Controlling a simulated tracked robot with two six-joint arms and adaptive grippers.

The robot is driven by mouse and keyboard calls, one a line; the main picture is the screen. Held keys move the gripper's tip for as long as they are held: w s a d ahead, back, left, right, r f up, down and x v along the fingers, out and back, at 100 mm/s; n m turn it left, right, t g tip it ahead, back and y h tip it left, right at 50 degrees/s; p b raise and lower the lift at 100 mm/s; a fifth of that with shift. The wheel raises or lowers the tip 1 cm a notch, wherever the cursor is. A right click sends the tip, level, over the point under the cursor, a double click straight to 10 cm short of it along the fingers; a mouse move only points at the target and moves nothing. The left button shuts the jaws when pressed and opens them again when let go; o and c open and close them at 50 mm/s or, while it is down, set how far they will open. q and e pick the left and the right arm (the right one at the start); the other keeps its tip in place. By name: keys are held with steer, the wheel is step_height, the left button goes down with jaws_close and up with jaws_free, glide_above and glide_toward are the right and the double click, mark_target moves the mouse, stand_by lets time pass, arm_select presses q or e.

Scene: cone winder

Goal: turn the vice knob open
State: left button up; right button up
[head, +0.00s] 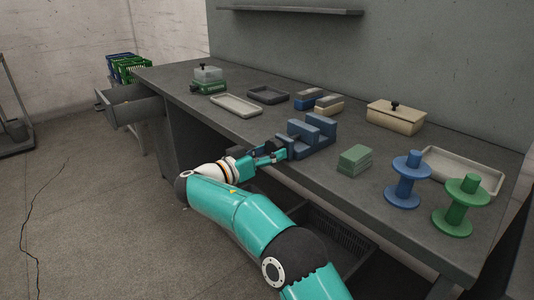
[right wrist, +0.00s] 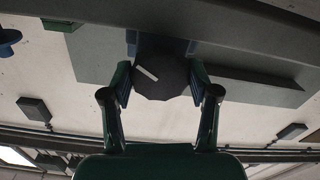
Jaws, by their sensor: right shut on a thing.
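The blue vice (head: 318,140) sits at the front edge of the workbench in the head view. Its dark, faceted knob (right wrist: 160,78) faces the right wrist camera and carries a white pointer line that slants in the picture. My right gripper (head: 278,153) is at the front of the vice. In the right wrist view, its two fingers (right wrist: 160,84) are shut on the knob, one on each side. In the head view the knob is largely hidden by the gripper. My left gripper is not in view.
On the grey workbench (head: 225,119), a green block stack (head: 355,159) and blue (head: 407,184) and green spools (head: 459,207) stand right of the vice. Trays and boxes lie behind it. An open drawer (head: 130,106) juts out at the left.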

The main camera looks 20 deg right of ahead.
steer(key=n+p, duration=0.2)
steer(key=n, duration=0.3)
steer(key=shift+s+d+r, duration=0.1)
steer(key=shift+d, duration=0.05)
steer(key=n+p, duration=0.2)
steer(key=n, duration=0.2)
steer(key=shift+r+n+p, duration=0.1)
steer(key=shift+n+p, duration=0.2)
steer(key=n+p, duration=0.4)
steer(key=n, duration=0.2)
steer(key=shift+n, duration=0.3)
steer(key=shift+n+p, duration=0.75)
steer(key=shift+n, duration=0.35)
steer(key=shift+f+n+p, duration=0.2)
steer(key=shift+n+p, duration=0.3)
steer(key=shift+n, duration=0.4)
steer(key=o, duration=1.2)
steer(key=shift+f, duration=0.1)
steer(key=shift+c, duration=0.2)
